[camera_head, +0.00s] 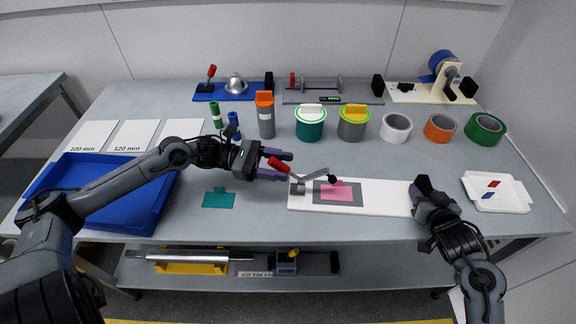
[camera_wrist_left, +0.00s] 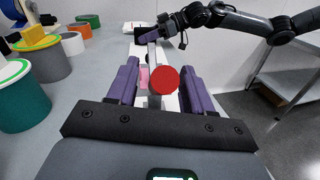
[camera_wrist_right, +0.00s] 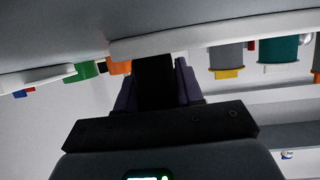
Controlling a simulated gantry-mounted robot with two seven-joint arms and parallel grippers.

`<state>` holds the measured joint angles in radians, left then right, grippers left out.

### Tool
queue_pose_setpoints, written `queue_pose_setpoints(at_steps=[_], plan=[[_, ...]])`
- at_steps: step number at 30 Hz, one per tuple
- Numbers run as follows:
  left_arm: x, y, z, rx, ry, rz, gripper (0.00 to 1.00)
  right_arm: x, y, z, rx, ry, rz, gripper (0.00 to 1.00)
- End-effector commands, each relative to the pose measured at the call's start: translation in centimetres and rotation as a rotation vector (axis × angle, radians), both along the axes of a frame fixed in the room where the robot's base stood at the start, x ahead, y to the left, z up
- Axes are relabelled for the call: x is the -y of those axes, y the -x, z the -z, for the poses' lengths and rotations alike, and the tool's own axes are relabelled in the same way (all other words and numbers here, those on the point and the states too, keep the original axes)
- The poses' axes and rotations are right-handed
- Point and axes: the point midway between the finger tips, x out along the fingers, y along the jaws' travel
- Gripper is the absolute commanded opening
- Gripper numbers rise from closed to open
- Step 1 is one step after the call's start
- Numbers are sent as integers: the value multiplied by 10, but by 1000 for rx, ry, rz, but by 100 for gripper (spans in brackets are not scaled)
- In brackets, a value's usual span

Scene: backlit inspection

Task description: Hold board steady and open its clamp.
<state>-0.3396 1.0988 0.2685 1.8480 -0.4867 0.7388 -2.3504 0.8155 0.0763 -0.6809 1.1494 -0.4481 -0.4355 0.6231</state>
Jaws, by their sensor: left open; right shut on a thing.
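The white board (camera_head: 385,205) lies on the table at front centre, with a pink piece on a grey patch (camera_head: 342,190) on it. Its clamp (camera_head: 312,176) is at the board's left end, with a metal arm reaching right to a black tip (camera_head: 332,178) over the pink piece. The clamp's red handle (camera_head: 279,164) points up and left. My left gripper (camera_head: 287,167) is open, its purple fingers on either side of the handle; the left wrist view shows the red knob (camera_wrist_left: 163,79) between them. My right gripper (camera_head: 421,188) is shut on a black block (camera_wrist_right: 154,82) at the board's right end.
A blue tray (camera_head: 150,205) lies under my left arm, and a teal piece (camera_head: 218,198) lies left of the board. Cans, tape rolls (camera_head: 396,128) and fixtures stand behind. A white tray (camera_head: 500,203) sits at the right.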

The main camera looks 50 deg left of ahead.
Motion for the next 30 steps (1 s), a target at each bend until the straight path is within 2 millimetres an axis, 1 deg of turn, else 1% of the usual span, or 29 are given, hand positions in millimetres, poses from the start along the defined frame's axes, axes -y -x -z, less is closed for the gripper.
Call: queue_pose_setpoints(at_steps=[1, 9, 20, 23, 30], plan=[[4, -3, -1, 2, 2, 0, 51, 0, 1, 4, -5, 5, 0, 0], [17, -11, 0, 0, 0, -1, 51, 1, 1, 4, -5, 5, 0, 0], [19, -12, 1, 0, 0, 0, 51, 1, 1, 4, -5, 5, 0, 0], [19, -12, 1, 0, 0, 0, 38, 1, 1, 4, -5, 5, 0, 0], [18, -13, 0, 0, 0, -1, 2, 0, 1, 4, -5, 5, 0, 0]])
